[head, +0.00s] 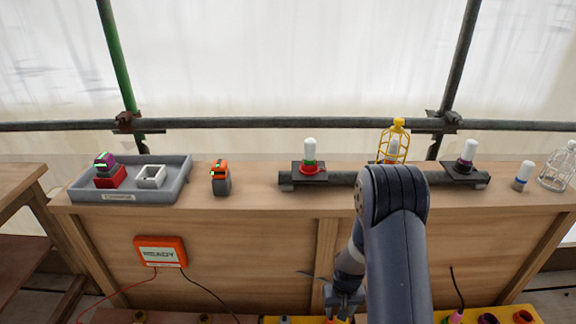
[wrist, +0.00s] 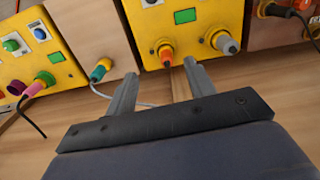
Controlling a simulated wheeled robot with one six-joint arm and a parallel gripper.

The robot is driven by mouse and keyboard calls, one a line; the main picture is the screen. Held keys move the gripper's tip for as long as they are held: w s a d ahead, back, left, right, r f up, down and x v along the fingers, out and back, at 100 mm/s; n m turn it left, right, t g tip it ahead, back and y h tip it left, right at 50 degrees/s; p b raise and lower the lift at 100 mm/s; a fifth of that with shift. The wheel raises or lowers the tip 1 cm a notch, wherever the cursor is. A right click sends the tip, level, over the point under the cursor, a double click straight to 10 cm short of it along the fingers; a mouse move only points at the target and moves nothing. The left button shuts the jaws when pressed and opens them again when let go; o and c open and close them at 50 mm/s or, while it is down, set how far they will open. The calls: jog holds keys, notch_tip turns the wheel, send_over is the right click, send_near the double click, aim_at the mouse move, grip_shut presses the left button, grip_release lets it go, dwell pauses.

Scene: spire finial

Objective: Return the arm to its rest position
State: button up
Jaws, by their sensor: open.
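My gripper (head: 343,303) hangs low in front of the wooden bench, at the end of my bent arm. In the wrist view its two fingers (wrist: 160,72) are apart with nothing between them. They point at a yellow box (wrist: 187,22) with a green display. An orange socket or plug (wrist: 166,54) on that box lies just beyond the fingertips. I cannot tell the exact gap between fingertips and box. My arm hides part of the bench front in the head view.
The bench (head: 250,190) carries a grey tray (head: 180,180), an orange-and-grey device (head: 220,178), a dark rail (head: 335,180) with white-topped bulbs and a yellow cage (head: 397,140). An orange READY box (head: 160,251) with wires hangs on its front. A scaffold pipe (head: 260,123) runs behind.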

jog(key=shift+m, duration=0.3)
jog(key=shift+s+r+p, duration=0.45)
jog(key=shift+r+p, duration=0.25)
jog(key=shift+p, duration=0.35)
jog(key=shift+s+r+p, duration=0.45)
jog(key=shift+r+p, duration=0.25)
jog(key=shift+p, duration=0.35)
jog(key=shift+s+r+p, duration=0.45)
jog(key=shift+r+p, duration=0.25)
jog(key=shift+p, duration=0.35)
jog(key=shift+s, duration=0.1)
